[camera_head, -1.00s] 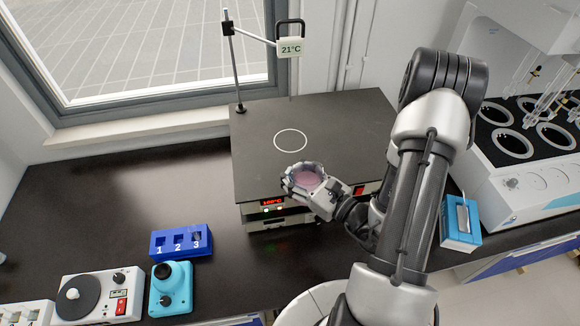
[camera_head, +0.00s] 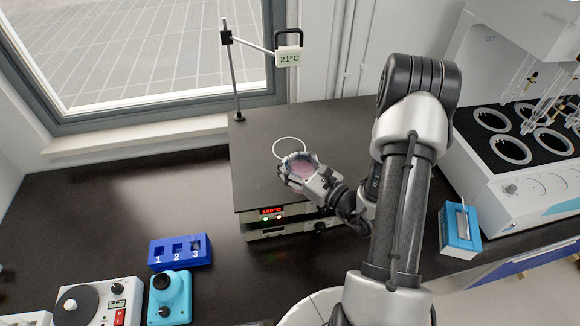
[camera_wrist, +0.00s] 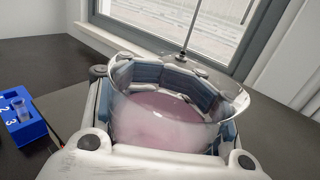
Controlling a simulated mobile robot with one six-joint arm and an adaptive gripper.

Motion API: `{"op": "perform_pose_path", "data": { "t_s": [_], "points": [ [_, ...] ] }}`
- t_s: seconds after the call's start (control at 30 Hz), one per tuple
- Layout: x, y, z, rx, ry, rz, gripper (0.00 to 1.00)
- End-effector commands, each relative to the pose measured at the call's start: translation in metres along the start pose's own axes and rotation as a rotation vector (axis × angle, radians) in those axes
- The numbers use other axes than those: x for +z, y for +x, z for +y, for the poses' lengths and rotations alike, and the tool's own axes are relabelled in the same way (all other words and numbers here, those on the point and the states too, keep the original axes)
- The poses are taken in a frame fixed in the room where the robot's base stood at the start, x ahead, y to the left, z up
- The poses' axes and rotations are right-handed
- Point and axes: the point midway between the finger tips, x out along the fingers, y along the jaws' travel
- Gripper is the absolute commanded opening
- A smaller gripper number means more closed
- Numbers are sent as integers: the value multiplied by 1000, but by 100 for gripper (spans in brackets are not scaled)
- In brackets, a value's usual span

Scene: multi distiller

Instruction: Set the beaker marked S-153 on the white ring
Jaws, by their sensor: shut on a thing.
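My gripper (camera_head: 300,172) is shut around a glass beaker (camera_head: 304,166) with pink liquid. In the wrist view the beaker (camera_wrist: 168,118) stands between the padded fingers (camera_wrist: 165,75), its rim level or nearly so. No marking can be read on it. The white ring (camera_head: 289,147) is drawn on the dark top of the hotplate (camera_head: 255,180). The beaker is at the near side of the ring in the head view, and the gripper hides part of the ring's near edge. I cannot tell how high the beaker is above the plate.
A stand with a 21°C display (camera_head: 289,57) rises at the plate's back left. A blue numbered rack (camera_head: 180,252), a turquoise device (camera_head: 169,298) and a white stirrer (camera_head: 97,303) are at left. A blue box (camera_head: 460,230) and a white multi-place unit (camera_head: 520,180) are at right.

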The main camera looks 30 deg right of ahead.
Motion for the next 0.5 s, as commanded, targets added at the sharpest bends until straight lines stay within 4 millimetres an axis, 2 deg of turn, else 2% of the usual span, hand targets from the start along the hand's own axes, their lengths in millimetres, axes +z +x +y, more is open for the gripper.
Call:
{"op": "perform_pose_path", "data": {
  "t_s": [0.5],
  "points": [
    [-5, 38, -27, 1, -3, -3, 0]
  ]
}}
